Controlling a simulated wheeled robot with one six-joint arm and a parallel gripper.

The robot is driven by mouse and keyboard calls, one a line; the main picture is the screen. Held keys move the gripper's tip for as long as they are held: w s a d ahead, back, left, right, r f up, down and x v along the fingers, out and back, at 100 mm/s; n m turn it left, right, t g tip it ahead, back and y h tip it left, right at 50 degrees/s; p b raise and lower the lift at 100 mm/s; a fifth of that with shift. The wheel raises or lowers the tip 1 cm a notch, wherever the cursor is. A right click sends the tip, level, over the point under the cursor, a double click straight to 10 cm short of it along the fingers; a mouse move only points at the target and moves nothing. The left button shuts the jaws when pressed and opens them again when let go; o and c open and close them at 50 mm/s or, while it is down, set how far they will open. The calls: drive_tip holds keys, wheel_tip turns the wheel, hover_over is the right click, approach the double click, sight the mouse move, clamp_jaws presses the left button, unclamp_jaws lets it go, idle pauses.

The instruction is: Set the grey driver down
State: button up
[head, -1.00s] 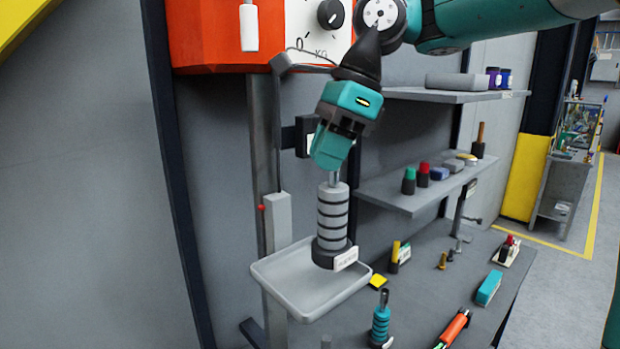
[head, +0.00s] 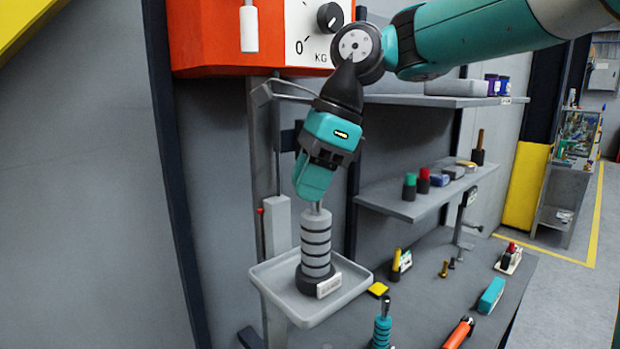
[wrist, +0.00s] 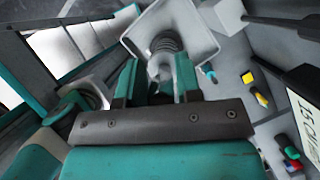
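The grey driver (head: 316,245) is a ribbed grey handle with dark rings, a dark labelled base and a thin metal shaft on top. It stands nearly upright over the pale tray (head: 268,276), base down. The base looks at or very near the tray floor; I cannot tell whether it touches. My gripper (head: 315,196) is above it, fingers pointing down around the shaft and shut on it. In the wrist view, my gripper (wrist: 159,80) has its teal fingers on both sides of the shaft, and the grey driver (wrist: 167,45) shows beyond them against the tray (wrist: 200,24).
An orange scale box (head: 235,42) hangs above, with a grey post behind the tray. To the right are a shelf (head: 420,200) with small items and a bench holding a teal ribbed driver (head: 382,328), a yellow block (head: 378,289) and other tools.

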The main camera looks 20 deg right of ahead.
drive_tip(key=shift+o, duration=1.1)
drive_tip(key=w+p+v, duration=0.1)
drive_tip(key=p+v, duration=0.5)
drive_tip(key=v, duration=0.5)
drive_tip(key=s+a+f+n+g+y, duration=0.1)
drive_tip(key=s+a+f+n, duration=0.7)
drive_tip(key=n, duration=0.7)
drive_tip(key=s+f+n+h, duration=0.1)
drive_tip(key=s+f+n, duration=0.7)
drive_tip(key=s+n, duration=0.2)
drive_tip(key=shift+s+f+n, duration=0.2)
drive_tip(key=shift+f+n, duration=0.2)
drive_tip(key=shift+n, duration=0.8)
drive_tip(key=shift+d, duration=0.1)
